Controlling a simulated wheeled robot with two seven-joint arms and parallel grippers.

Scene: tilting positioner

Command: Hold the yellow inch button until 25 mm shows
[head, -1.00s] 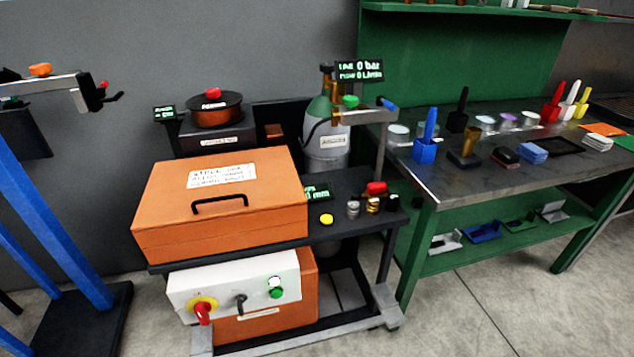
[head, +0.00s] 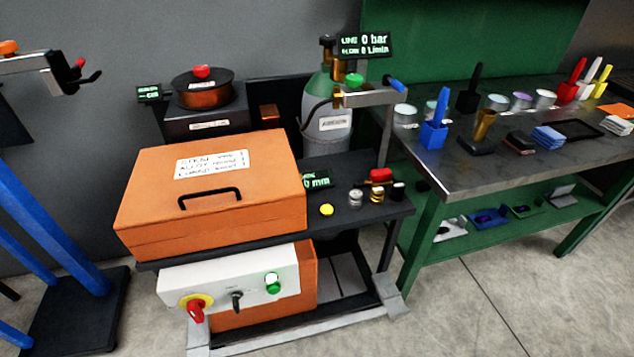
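The yellow inch button (head: 326,210) sits on the dark cart shelf, just right of the orange case (head: 215,195). A small dark display (head: 317,180) with green-white digits stands behind the button; it appears to read 0 mm, though its left part is partly hidden by the case. Neither of my grippers shows in the head view, and nothing touches the button.
The cart (head: 400,209) carries small fittings and a red-topped part (head: 380,175) right of the button. A gas cylinder (head: 327,115) stands behind. A green workbench (head: 450,180) is at right, a blue-legged stand (head: 55,230) at left. Floor is clear in front.

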